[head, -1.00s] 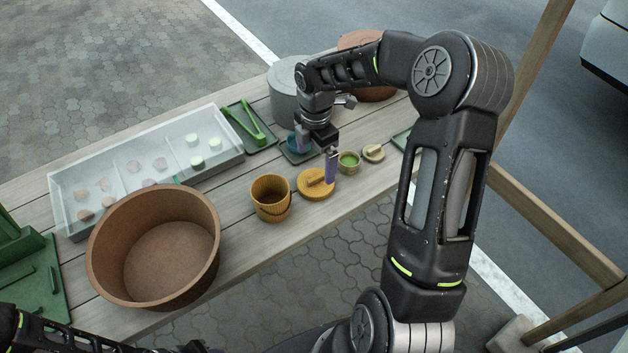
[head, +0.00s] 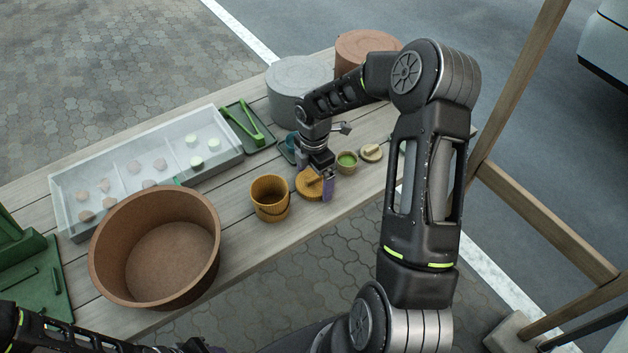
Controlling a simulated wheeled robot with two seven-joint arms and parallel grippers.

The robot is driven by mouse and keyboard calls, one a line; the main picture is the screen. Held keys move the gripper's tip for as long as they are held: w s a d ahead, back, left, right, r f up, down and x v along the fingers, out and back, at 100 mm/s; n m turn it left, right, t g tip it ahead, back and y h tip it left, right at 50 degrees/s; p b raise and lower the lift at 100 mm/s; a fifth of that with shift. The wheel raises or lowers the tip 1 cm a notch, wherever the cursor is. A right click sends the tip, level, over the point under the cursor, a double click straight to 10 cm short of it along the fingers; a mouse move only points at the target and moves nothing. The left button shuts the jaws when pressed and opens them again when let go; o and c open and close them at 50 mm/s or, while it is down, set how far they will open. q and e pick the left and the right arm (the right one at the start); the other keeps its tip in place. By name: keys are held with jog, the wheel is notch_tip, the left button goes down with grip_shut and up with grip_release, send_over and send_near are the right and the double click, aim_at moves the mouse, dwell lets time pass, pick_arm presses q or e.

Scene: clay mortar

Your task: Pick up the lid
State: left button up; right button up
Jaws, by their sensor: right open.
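The round ochre lid (head: 307,187) with a pale handle bar lies flat on the table, just right of the ochre bucket (head: 269,197). My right gripper (head: 315,178) is open over the lid, pointing down. One purple finger shows on the near side of the handle; the other is mostly hidden behind the gripper body. I cannot tell whether the fingers touch the lid. A smaller beige lid (head: 371,152) lies further right, beside a small cup with green contents (head: 347,161). My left gripper (head: 203,347) is only partly seen at the bottom edge.
A large brown tub (head: 155,245) stands at the front left. Behind it is a clear divided tray (head: 70,205) with small pieces. Green tongs (head: 242,122) lie on a dark tray. Grey (head: 297,88) and reddish (head: 366,48) round blocks stand at the back.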

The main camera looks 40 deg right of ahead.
aim_at(314, 178)
jog(key=shift+f, duration=0.1)
jog(key=shift+c, duration=0.3)
jog(key=c, duration=1)
notch_tip(314, 178, up, 10)
jog(key=shift+r+b, duration=0.1)
jog(key=shift+b, duration=0.6)
